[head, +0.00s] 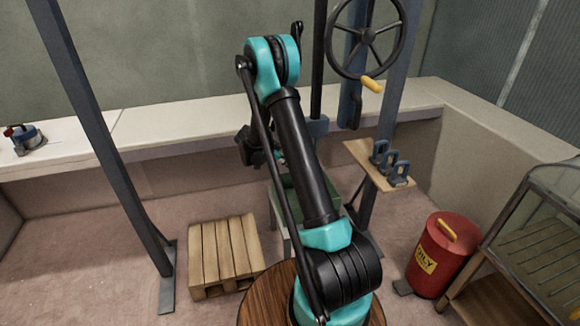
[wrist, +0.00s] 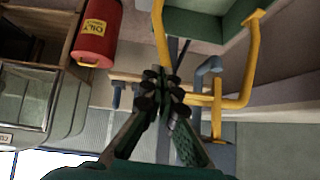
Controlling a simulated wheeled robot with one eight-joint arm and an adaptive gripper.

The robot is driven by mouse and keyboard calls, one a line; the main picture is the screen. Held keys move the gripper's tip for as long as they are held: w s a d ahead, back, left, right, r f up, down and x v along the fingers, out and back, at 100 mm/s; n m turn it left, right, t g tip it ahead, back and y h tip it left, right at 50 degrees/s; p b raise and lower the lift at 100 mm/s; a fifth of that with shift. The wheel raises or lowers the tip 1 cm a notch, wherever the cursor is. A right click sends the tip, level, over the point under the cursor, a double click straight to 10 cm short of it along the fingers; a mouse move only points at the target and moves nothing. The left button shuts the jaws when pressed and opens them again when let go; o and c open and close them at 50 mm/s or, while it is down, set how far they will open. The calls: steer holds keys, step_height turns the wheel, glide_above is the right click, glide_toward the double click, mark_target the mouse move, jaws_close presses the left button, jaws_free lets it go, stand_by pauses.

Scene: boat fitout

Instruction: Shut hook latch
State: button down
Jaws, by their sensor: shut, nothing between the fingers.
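My gripper (wrist: 161,88) is shut and empty in the wrist view, with its dark fingertips together. A yellow bent bar (wrist: 238,75) runs close by them on the right, and a second yellow length (wrist: 161,35) rises above them. The fingertips overlap the yellow metal in the picture; I cannot tell whether they touch it. I cannot tell for sure whether this bar is the hook latch. A green open box (wrist: 205,20) is behind it; it also shows in the head view (head: 283,212), partly covered by my arm. In the head view my arm hides most of the gripper area.
A handwheel (head: 367,38) with a yellow grip hangs on blue posts. A wooden shelf (head: 362,158) holds blue clamp-like pieces (head: 398,170). A red bin (head: 436,262), a glass-topped cabinet (head: 535,225) and a pallet (head: 222,252) stand around. Floor at left is clear.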

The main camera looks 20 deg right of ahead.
steer(key=a+f, duration=0.3)
steer(key=a, duration=0.7)
steer(key=shift+s+f, duration=0.2)
steer(key=shift+f, duration=0.05)
steer(key=shift+r, duration=0.1)
